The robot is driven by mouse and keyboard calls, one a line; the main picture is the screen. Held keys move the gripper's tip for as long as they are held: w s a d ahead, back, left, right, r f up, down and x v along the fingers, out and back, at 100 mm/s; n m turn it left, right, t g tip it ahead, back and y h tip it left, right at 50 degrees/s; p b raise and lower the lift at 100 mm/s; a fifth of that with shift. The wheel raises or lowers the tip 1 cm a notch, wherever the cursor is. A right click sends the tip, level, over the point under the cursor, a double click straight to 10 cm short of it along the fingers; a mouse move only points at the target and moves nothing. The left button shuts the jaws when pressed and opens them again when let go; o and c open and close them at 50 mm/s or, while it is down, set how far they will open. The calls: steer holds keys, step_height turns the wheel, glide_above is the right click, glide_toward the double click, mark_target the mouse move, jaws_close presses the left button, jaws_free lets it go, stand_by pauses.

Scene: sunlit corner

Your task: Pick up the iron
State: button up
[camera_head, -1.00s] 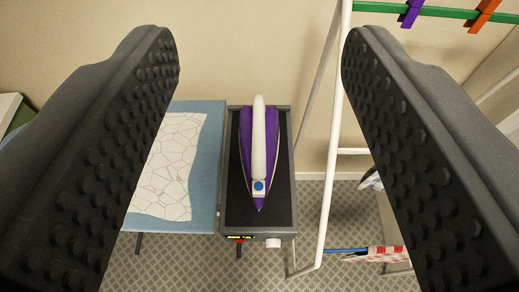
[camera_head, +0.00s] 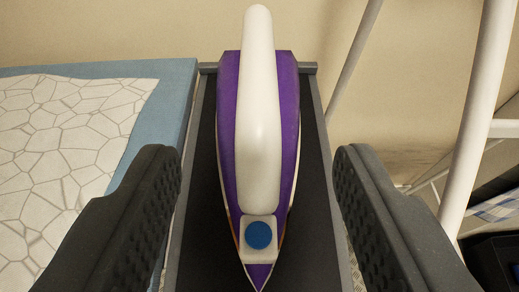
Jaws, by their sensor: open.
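The iron (camera_head: 229,130) is purple with a white handle (camera_head: 259,120) and a blue round button near its tip. It rests on a dark tray-like stand (camera_head: 315,200) with grey edges, its tip pointing toward the bottom of the picture. My gripper (camera_head: 258,170) is open, with one black studded finger on each side of the iron. Both fingers appear apart from the iron, with a gap on each side. Nothing is held.
A blue ironing surface (camera_head: 172,105) with a white crackle-patterned cloth (camera_head: 65,125) lies left of the stand. A white rack frame (camera_head: 487,110) stands at the right. A beige wall (camera_head: 120,30) is behind. A dark object (camera_head: 495,262) shows at lower right.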

mark_target(258, 88)
steer(key=x, duration=0.7)
steer(key=shift+w+f+b, duration=0.1)
steer(key=shift+w+b, duration=0.05)
steer(key=shift+b, duration=0.2)
steer(key=shift+f+b+x, duration=0.2)
steer(key=shift+b+x, duration=0.25)
steer(key=shift+x, duration=2.15)
jaws_close()
steer(key=shift+r, duration=0.1)
